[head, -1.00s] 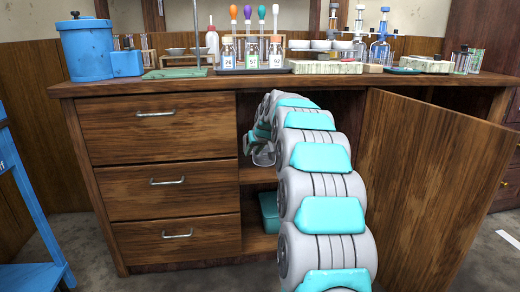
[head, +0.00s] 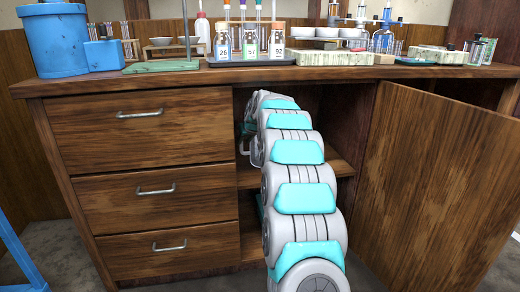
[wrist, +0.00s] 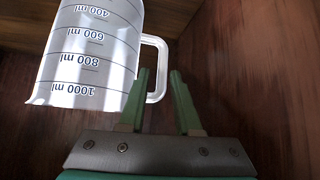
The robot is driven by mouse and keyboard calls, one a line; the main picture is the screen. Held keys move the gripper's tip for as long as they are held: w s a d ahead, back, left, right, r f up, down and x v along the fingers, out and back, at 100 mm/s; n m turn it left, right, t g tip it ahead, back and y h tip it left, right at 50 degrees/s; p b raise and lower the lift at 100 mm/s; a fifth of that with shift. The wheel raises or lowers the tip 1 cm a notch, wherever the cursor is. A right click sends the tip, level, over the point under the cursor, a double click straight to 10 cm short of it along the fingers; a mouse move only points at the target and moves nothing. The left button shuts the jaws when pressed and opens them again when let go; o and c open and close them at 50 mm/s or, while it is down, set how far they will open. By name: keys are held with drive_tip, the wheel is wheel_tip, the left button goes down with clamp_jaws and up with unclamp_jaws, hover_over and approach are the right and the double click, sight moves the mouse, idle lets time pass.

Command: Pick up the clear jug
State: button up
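The clear jug (wrist: 92,55) has dark volume marks that read upside down, and fills the upper left of the wrist view. Its handle (wrist: 162,68) sticks out to the right. My gripper (wrist: 160,75) is open, with two green fingers apart. The handle's outer bar shows between the fingertips, and the left finger overlaps the handle's opening. I cannot tell whether either finger touches it. In the head view my arm reaches into the open cabinet and mostly hides the gripper and jug there.
The wooden cabinet has drawers (head: 150,190) left of the opening and an open door (head: 440,180) on the right. A shelf (head: 342,167) crosses the opening. The counter above holds a blue container (head: 55,40), several labelled bottles (head: 250,42) and racks.

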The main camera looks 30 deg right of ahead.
sight(242, 145)
drive_tip(key=x, duration=0.3)
drive_tip(key=shift+a+f, duration=0.15)
drive_tip(key=shift+f, duration=0.35)
drive_tip(key=shift+w+f, duration=0.2)
drive_tip(key=shift+w, duration=0.2)
clamp_jaws()
idle(0.6)
